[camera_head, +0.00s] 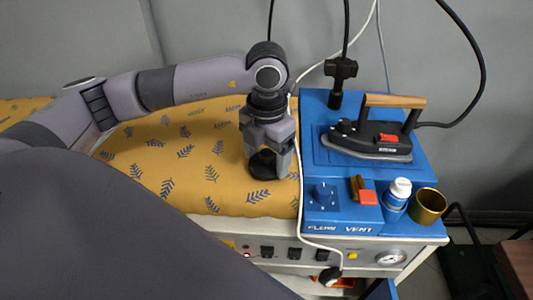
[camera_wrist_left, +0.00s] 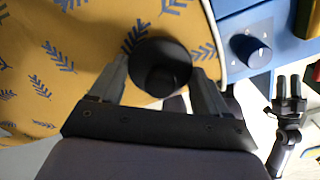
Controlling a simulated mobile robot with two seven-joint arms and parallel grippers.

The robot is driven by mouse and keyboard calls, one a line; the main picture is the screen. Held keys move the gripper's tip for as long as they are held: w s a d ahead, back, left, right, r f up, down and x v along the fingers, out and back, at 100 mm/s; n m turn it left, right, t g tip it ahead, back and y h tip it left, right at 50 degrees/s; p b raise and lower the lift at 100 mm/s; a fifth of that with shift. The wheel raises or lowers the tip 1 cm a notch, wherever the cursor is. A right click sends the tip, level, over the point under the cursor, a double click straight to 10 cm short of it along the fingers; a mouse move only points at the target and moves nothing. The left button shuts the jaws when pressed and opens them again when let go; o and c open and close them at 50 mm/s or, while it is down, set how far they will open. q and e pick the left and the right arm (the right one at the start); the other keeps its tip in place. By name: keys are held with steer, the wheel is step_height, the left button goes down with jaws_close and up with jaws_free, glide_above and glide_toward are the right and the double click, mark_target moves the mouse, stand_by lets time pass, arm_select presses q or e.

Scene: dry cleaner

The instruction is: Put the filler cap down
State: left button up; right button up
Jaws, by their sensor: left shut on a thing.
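My left gripper (camera_head: 268,163) points down over the yellow, leaf-patterned padded surface (camera_head: 188,165), near its right end. It is shut on the filler cap (camera_head: 262,165), a round black piece with a raised knob. In the left wrist view the cap (camera_wrist_left: 161,72) sits between the two grey fingers, seen from above against the cloth. The cap is at or very close to the cloth; I cannot tell if it touches.
Right of the padding is a blue unit (camera_head: 322,222) with a knob (camera_head: 325,195), a red switch (camera_head: 368,197), a white-capped bottle (camera_head: 399,190), a brass cup (camera_head: 428,206) and an iron (camera_head: 375,138). A white cable runs along the seam. Cloth left of my gripper is clear.

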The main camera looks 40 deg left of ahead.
mark_target(267, 153)
arm_select(q)
steer(key=shift+f, duration=0.1)
steer(key=o, duration=1)
step_height(267, 153, up, 12)
steer(key=shift+s, duration=0.1)
